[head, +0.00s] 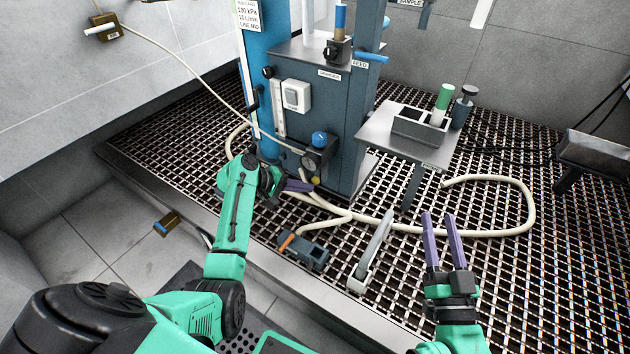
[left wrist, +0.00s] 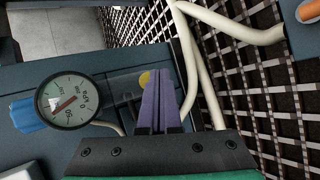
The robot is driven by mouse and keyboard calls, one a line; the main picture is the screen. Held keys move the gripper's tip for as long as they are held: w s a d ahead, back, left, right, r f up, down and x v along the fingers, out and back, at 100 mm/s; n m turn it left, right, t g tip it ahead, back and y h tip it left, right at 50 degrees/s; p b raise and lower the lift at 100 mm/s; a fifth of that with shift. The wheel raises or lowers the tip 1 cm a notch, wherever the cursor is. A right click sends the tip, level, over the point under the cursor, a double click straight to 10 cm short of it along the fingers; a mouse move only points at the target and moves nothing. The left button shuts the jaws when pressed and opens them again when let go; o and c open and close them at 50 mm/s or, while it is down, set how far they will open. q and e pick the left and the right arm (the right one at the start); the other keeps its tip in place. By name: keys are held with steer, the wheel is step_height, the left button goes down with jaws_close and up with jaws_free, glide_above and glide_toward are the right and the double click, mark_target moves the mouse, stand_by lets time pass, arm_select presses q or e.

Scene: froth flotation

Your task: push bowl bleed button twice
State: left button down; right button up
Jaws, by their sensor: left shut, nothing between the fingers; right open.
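A round yellow button (head: 315,180) shows low on the front of the dark blue cabinet (head: 338,110), below a blue-knobbed regulator (head: 320,139). In the left wrist view the yellow button (left wrist: 144,78) is partly covered by my finger tips, just left of them. I cannot tell whether they touch it. I see no label on it. My left gripper (head: 303,186) is shut and empty, its purple fingers pointing at the cabinet's lower front; its fingers also show in the left wrist view (left wrist: 160,75). My right gripper (head: 441,218) is open and empty above the grating.
A pressure gauge (left wrist: 68,102) sits left of my fingers in the left wrist view. A cream hose (head: 480,181) loops over the grating (head: 480,270). A grey pedal-like block (head: 302,252) and a side shelf (head: 385,130) with a caddy stand nearby.

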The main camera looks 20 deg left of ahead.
arm_select(q)
steer(key=shift+w, duration=0.4)
steer(key=shift+w+d, duration=0.1)
steer(key=shift+w, duration=0.4)
stand_by(0.5)
steer(key=shift+s+p, duration=0.95)
steer(key=shift+p, duration=0.2)
